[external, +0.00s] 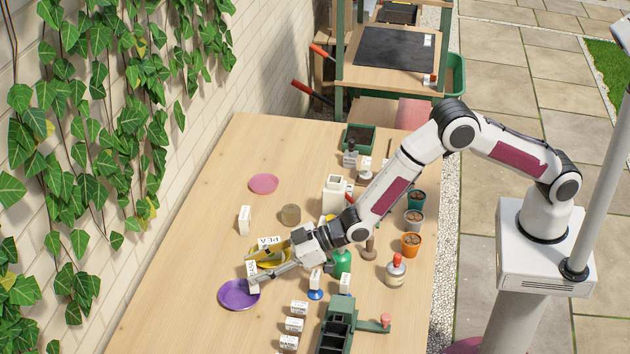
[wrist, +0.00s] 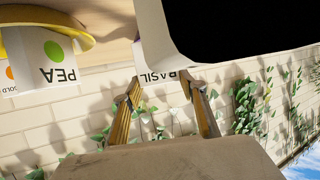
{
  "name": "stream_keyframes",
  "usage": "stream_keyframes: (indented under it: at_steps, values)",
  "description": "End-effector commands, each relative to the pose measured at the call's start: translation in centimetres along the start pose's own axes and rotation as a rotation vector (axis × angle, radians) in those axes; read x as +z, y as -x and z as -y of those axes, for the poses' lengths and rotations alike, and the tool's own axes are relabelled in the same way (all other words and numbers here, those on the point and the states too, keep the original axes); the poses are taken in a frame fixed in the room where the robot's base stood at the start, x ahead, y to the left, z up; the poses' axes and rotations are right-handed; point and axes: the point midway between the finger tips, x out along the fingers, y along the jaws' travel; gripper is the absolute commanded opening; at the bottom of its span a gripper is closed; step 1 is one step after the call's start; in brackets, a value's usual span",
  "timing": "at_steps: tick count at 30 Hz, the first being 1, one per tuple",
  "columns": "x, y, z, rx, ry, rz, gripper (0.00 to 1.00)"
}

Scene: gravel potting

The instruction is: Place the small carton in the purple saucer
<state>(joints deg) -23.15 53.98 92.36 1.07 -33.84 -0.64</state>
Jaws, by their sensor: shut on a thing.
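The small white carton (external: 252,269) is between the fingertips of my gripper (external: 256,268), which is shut on it. In the wrist view the carton (wrist: 154,50) bears the word BASIL, and the fingers of my gripper (wrist: 162,90) are on either side of it. The purple saucer (external: 231,302) lies flat on the table. In the external view the carton's lower end overlaps the saucer's right part. I cannot tell whether it touches the saucer or hangs above it.
A white PEA carton (external: 268,241) stands at a yellow saucer (external: 284,258) close to my gripper. Several white cartons (external: 294,325) stand to the right of the purple saucer. A pink saucer (external: 264,184) lies farther back. The table left of the purple saucer is clear.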

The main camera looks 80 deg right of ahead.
Motion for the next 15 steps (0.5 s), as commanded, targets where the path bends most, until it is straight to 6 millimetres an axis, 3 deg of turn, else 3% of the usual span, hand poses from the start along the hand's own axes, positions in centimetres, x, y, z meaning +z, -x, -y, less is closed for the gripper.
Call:
stream_keyframes:
  at_steps: [8,9,10,11,15]
  values:
    - [0.43,-0.2,0.0,0.0,0.0,-0.001,0.2]
    - [0.44,-0.2,0.0,0.0,0.0,-0.001,0.46]
    - [0.43,-0.2,0.0,0.0,0.0,-0.001,0.54]
    - [0.44,-0.2,0.0,0.0,0.0,-0.001,0.58]
    - [0.45,-0.2,0.0,0.0,0.0,-0.001,0.58]
